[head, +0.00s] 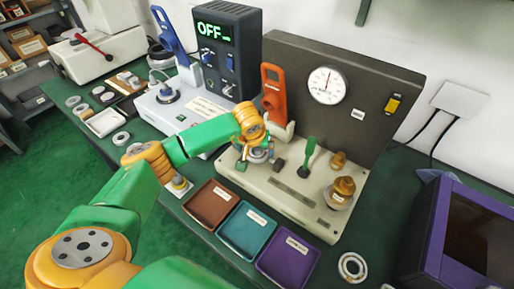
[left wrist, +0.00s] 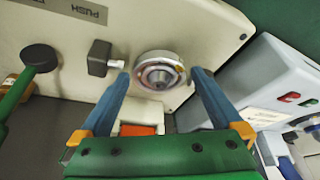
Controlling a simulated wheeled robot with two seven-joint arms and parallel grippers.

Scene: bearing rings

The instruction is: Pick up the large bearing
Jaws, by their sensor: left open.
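A metal bearing ring (left wrist: 158,66) with a darker stepped centre sits on the beige base of the gauge machine (head: 290,200). In the left wrist view it lies between the two blue fingers of my left gripper (left wrist: 160,76), with space at both sides. In the head view my left gripper (head: 256,160) points down over the left end of that base, and its fingers partly hide the bearing. The gripper is open and holds nothing. Another bearing ring (head: 352,266) lies on the table at the front right. My right gripper is out of view.
A dial panel with an orange lever (head: 273,95), a green-handled lever (head: 308,155) and a brass knob (head: 342,190) stand close by. Brown (head: 211,205), teal (head: 247,231) and purple (head: 288,258) trays line the front. A purple-framed box (head: 440,230) is at right.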

